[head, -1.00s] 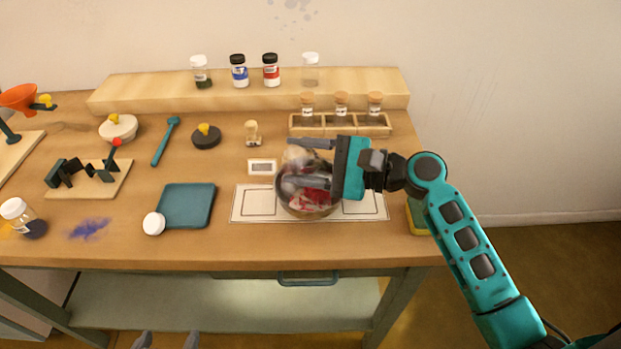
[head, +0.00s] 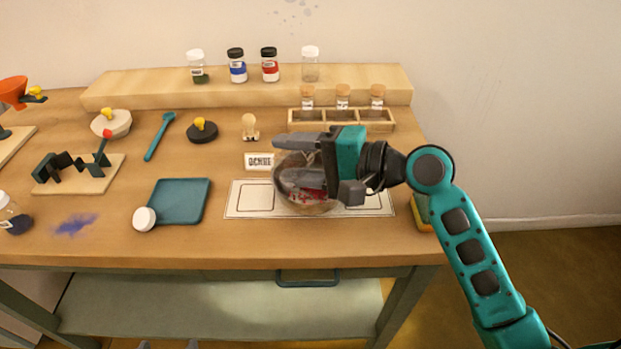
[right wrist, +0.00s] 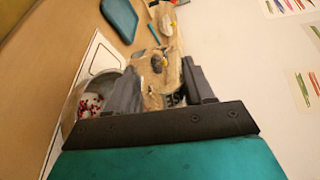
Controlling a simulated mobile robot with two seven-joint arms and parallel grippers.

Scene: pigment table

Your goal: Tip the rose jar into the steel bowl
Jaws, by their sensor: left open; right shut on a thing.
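Red and white bits (right wrist: 88,103) lie in the bowl. Two grey fingertips of my left gripper (head: 168,345) just show at the bottom edge, apart and empty.
The white mat (head: 242,205) has printed outlines. A small sign (head: 259,161) stands behind it. A wooden rack (head: 335,122) with corked vials is behind the gripper. A teal tray (head: 180,201) and white lid (head: 144,218) lie left. Several jars stand on the back shelf (head: 130,92).

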